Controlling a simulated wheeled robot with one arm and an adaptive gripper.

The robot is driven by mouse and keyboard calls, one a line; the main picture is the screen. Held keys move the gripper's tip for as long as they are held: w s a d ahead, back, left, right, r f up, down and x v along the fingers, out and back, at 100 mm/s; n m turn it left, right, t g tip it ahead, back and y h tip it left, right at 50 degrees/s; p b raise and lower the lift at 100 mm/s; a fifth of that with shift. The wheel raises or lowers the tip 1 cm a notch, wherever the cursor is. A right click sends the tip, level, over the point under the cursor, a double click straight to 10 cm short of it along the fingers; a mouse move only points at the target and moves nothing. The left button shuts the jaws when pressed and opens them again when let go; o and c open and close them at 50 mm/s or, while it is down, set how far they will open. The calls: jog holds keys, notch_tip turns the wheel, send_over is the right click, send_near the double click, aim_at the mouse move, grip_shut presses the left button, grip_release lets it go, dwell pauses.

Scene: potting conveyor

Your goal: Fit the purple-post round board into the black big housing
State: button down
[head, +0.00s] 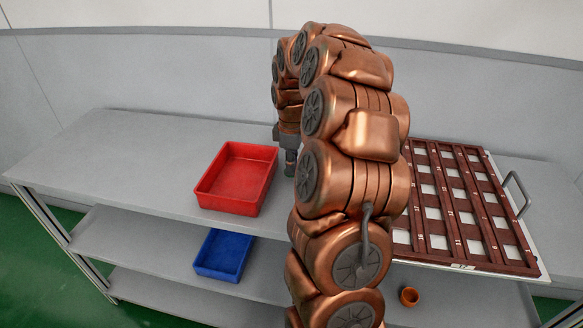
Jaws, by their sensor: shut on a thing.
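My gripper (290,163) hangs at the end of my copper arm, low over the worktable, just right of the red bin. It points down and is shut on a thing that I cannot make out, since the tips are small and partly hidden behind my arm. I cannot pick out a purple-post round board or a black big housing. My arm covers the middle of the worktable.
A red bin (236,148) stands empty on the grey worktable (110,150). A brown gridded tray (463,205) with pale cells lies at the right, beside a metal handle (517,190). Below are an empty blue bin (222,254) and an orange cup (409,297). The table's left is clear.

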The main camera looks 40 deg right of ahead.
jog(key=shift+f, duration=0.9)
jog(key=shift+f, duration=0.2)
jog(key=c, duration=1.2)
grip_release()
jog(key=shift+o, duration=0.2)
jog(key=shift+r, duration=0.1)
notch_tip(320, 180, up, 11)
jog(key=shift+w+d+b, duration=0.1)
jog(key=shift+b, duration=0.7)
jog(key=shift+r, duration=0.6)
